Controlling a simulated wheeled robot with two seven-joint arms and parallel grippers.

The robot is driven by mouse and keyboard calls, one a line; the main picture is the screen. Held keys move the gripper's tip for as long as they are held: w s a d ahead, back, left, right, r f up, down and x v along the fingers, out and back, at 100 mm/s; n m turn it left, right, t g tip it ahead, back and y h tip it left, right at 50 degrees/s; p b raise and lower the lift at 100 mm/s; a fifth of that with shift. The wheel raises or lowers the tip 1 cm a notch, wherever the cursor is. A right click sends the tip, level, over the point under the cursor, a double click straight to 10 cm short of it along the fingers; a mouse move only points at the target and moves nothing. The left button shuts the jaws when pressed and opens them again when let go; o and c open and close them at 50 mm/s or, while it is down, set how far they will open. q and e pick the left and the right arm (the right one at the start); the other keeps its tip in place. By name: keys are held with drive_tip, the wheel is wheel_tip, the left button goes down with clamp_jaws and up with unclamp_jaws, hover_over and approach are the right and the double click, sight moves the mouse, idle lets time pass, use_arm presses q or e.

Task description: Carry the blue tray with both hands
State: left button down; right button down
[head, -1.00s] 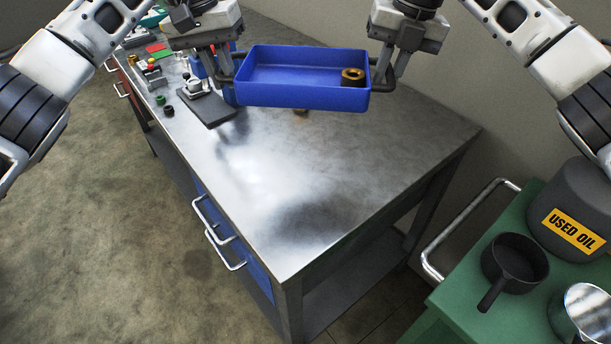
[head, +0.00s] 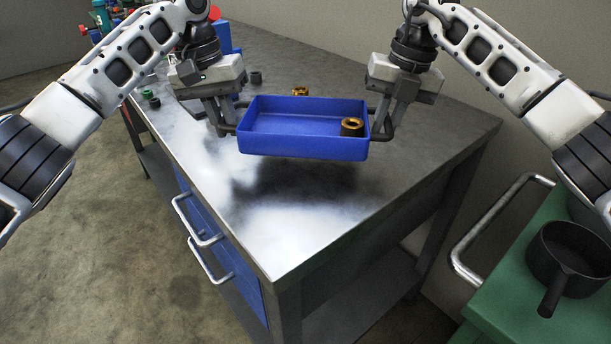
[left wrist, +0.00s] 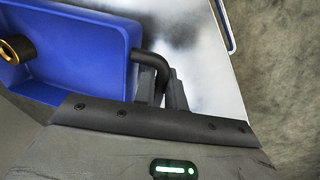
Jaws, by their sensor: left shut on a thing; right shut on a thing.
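The blue tray (head: 300,146) hangs level above the metal workbench, with a shadow under it on the bench top. A brass-coloured ring part (head: 351,127) sits inside it at the right end. My left gripper (head: 226,128) is shut on the tray's dark left handle. In the left wrist view that handle (left wrist: 150,60) runs between the fingers, beside the blue tray (left wrist: 85,50). My right gripper (head: 380,130) is shut on the right handle, which its fingers partly hide.
The workbench (head: 270,240) has a wide clear top under and in front of the tray. Another brass part (head: 300,91) shows behind the tray. Small parts (head: 150,98) lie at the far left. A green cart (head: 510,300) with a black pan (head: 568,258) stands at right.

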sight(234, 160)
use_arm(q)
drive_tip(key=shift+a+r, duration=0.1)
drive_tip(key=shift+a, duration=0.05)
use_arm(e)
drive_tip(key=shift+d+r, duration=0.1)
drive_tip(key=shift+d, duration=0.05)
use_arm(q)
drive_tip(key=shift+f, duration=0.2)
